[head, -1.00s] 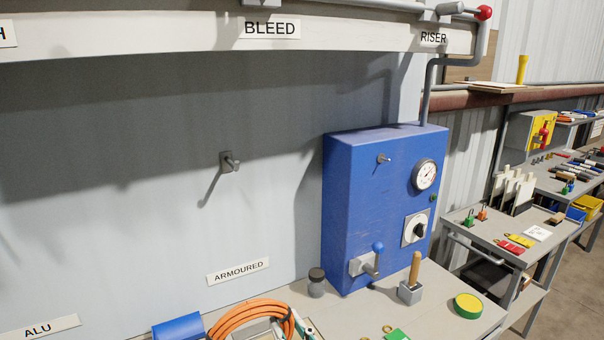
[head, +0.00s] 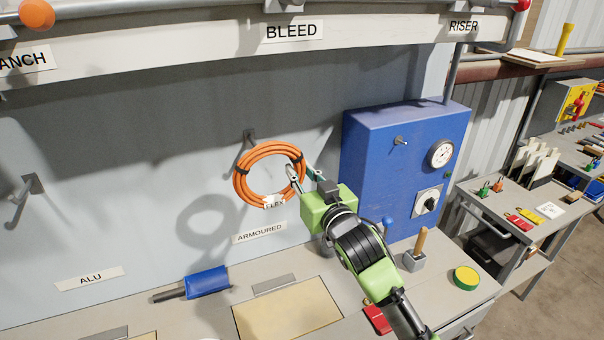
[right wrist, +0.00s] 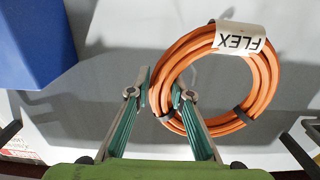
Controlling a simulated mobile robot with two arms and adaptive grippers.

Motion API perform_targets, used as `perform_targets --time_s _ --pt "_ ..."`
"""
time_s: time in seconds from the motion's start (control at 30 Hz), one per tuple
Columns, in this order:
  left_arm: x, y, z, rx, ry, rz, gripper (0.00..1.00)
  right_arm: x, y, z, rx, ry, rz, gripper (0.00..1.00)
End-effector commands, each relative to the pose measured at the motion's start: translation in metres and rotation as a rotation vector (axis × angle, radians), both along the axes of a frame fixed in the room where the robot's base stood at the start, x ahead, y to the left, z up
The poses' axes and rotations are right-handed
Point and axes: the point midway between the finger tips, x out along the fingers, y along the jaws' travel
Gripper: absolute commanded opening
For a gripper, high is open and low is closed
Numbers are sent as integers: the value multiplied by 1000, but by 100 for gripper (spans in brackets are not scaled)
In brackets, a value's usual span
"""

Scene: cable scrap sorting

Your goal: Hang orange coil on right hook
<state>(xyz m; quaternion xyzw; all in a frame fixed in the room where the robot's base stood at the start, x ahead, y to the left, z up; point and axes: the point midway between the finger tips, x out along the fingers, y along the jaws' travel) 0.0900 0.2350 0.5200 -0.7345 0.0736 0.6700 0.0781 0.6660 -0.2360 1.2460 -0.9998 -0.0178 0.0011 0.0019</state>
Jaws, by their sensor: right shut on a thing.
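The orange coil (head: 240,182), with dark ties and a white FLEX tag, is held up in front of the wall panel. My right gripper (head: 301,177) is shut on the coil's right side in the head view. In the right wrist view its fingers (right wrist: 160,95) grip the coil (right wrist: 262,85) at its left side, with the tag upside down. The right hook (head: 250,136), above the ARMOURED label (head: 260,233), shows just above the coil's upper left; the coil hides its lower part. I cannot tell whether coil and hook touch. My left gripper is not in view.
A second hook (head: 32,184) is above the ALU label (head: 88,279) at left. The blue box (head: 375,160) with gauge and knob stands close right of my gripper. A blue-topped item (head: 207,281) and a wooden-handled tool (head: 419,243) are on the bench (head: 190,318).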

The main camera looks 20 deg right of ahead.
Motion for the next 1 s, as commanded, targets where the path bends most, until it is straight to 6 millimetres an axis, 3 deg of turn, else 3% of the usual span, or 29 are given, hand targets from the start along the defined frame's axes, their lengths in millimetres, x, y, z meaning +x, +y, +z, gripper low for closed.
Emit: perform_targets --time_s 1.0 --pt "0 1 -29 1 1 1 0 61 2 -4 1 -5 0 0"
